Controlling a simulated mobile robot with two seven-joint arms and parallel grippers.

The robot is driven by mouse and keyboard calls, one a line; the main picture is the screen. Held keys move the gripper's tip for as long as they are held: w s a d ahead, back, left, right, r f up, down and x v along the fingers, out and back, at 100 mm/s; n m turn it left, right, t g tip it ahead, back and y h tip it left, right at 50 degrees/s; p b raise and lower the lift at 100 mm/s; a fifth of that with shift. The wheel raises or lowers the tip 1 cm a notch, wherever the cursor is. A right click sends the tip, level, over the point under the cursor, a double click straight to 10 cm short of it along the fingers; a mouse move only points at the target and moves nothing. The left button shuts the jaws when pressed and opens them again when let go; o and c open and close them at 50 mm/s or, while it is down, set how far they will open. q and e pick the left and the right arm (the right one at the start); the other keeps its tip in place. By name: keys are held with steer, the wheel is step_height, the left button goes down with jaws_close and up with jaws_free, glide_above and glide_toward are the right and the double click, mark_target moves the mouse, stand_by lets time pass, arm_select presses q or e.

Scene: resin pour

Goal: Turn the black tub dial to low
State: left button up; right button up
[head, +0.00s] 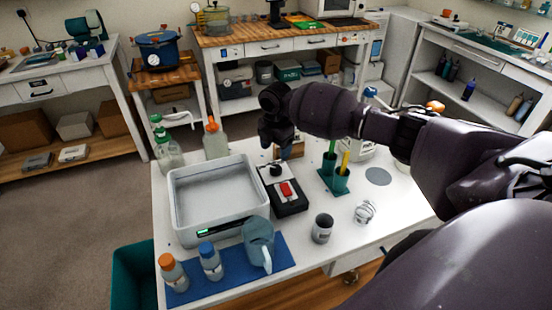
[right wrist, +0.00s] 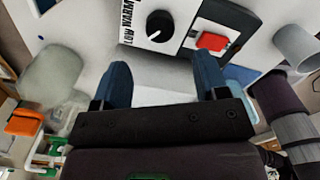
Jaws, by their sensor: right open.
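The black dial (head: 275,170) sits on a white plate on the far half of a dark control box, beside the white tub (head: 218,233). In the right wrist view the round dial (right wrist: 160,24) has the words LOW and WARM printed to its left; its exact setting is hard to read. A red rocker switch (head: 286,190) is on the same box and also shows in the right wrist view (right wrist: 212,41). My right gripper (head: 284,150) is just behind the dial, apart from it. Its blue fingers (right wrist: 162,72) are spread and empty. My left gripper is not in view.
A green holder (head: 335,180) with upright tools stands right of the box, a dark cup (head: 322,228) in front. Bottles stand behind the tub. A blue jug (head: 259,245) and bottles stand on a blue mat (head: 230,277). The table's right front is fairly clear.

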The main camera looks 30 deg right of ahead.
steer(key=shift+r, duration=1.55)
